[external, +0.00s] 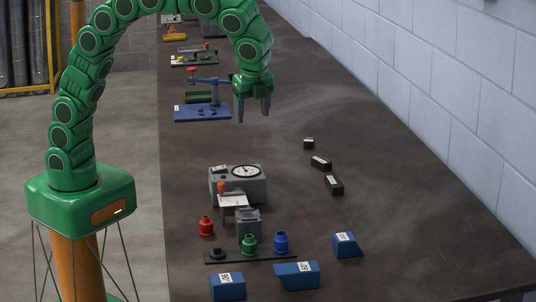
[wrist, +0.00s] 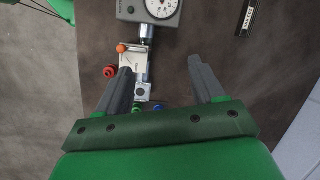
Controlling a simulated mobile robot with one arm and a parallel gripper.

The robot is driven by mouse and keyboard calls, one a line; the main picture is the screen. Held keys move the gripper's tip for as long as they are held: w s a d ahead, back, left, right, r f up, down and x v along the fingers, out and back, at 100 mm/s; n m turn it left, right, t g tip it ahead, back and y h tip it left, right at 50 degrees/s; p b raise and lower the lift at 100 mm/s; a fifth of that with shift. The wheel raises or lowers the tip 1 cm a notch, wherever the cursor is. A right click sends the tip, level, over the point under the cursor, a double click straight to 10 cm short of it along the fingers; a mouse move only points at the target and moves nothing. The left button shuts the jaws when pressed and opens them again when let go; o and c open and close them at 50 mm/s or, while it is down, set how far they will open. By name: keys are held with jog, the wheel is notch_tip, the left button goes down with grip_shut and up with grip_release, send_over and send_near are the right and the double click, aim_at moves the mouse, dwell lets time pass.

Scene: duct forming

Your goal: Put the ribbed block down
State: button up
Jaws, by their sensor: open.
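My gripper (external: 252,114) is open and empty, high above the table, with its fingers pointing down. In the wrist view its two grey fingers (wrist: 160,66) are wide apart with nothing held between them. A small grey block (external: 249,224) stands just in front of the grey gauge device (external: 253,188); it may be the ribbed block, but its ribs are too small to tell. It also shows in the wrist view (wrist: 143,91), below the device and close to the left finger. My gripper is well apart from it.
A dark strip (external: 225,258) bears a black knob, a green knob (external: 249,243) and a blue knob (external: 281,242). A red knob (external: 206,226) stands nearby. Labelled blue blocks (external: 297,275) lie in front, small black blocks (external: 321,162) at right. A blue fixture (external: 203,112) stands behind.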

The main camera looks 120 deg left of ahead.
jog(key=s+d+r+n+h, duration=0.1)
jog(key=s+d+n, duration=0.1)
jog(key=s+d, duration=1.25)
jog(key=s+d+f+n, duration=0.1)
jog(key=s+d+f, duration=0.2)
jog(key=s, duration=0.8)
jog(key=s+d+f+n+h, duration=0.1)
jog(key=s+d+f+n, duration=0.1)
jog(key=s, duration=1)
jog(key=shift+d+f, duration=0.5)
jog(key=shift+d, duration=0.45)
